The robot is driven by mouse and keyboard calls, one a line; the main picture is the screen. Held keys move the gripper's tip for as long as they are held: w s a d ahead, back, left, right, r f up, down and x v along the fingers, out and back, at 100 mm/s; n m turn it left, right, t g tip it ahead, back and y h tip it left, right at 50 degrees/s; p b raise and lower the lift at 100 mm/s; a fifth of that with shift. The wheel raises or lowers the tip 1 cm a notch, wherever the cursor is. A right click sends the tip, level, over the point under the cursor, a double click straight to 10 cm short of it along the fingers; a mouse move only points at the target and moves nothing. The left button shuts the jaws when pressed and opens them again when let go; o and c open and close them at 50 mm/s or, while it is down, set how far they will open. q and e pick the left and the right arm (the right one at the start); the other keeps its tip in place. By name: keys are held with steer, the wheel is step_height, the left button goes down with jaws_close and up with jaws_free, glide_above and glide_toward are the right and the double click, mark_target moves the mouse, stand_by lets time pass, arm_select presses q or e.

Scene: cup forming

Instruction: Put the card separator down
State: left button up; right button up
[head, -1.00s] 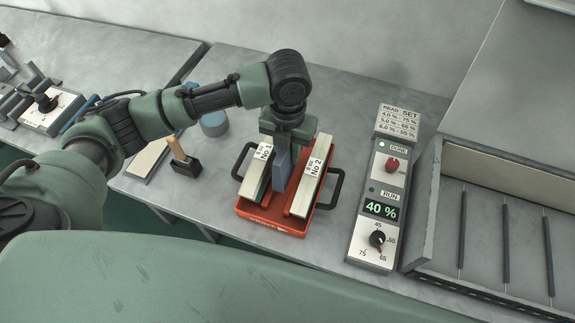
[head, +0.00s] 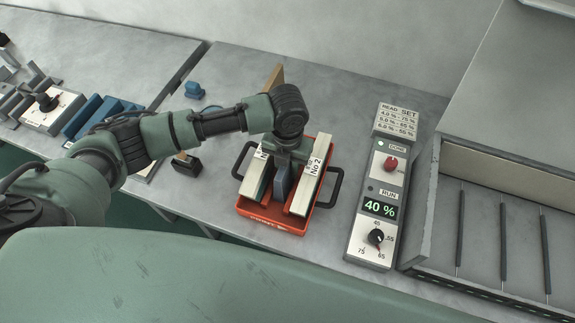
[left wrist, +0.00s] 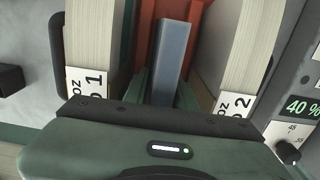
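The card separator (head: 282,183), a blue-grey upright slab, is between two pale card stacks in a red tray (head: 272,217). The left stack (head: 252,183) is labelled No 1, its label partly hidden by my gripper; the right stack (head: 311,175) is labelled No 2. My left gripper (head: 287,158) points down over the tray. In the left wrist view, its green fingers flank the separator (left wrist: 172,62) closely and appear shut on it. The separator's bottom edge is hidden, so I cannot tell whether it touches the tray. My right gripper is not in view.
Black handles stick out from the tray's sides. A control box (head: 378,200) reading 40 % stands to its right, then a grey cabinet (head: 421,240) with rods. A black-based tool (head: 187,165) lies left of the tray. Bare bench (head: 330,90) shows behind.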

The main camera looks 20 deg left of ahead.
arm_select(q)
steer(key=shift+o, duration=1.2)
steer(key=shift+r, duration=0.2)
steer(key=shift+w+r, duration=0.1)
steer(key=shift+r, duration=0.3)
step_height(320, 180, up, 10)
steer(key=shift+r+b, duration=0.2)
steer(key=shift+b, duration=0.85)
steer(key=shift+r, duration=0.4)
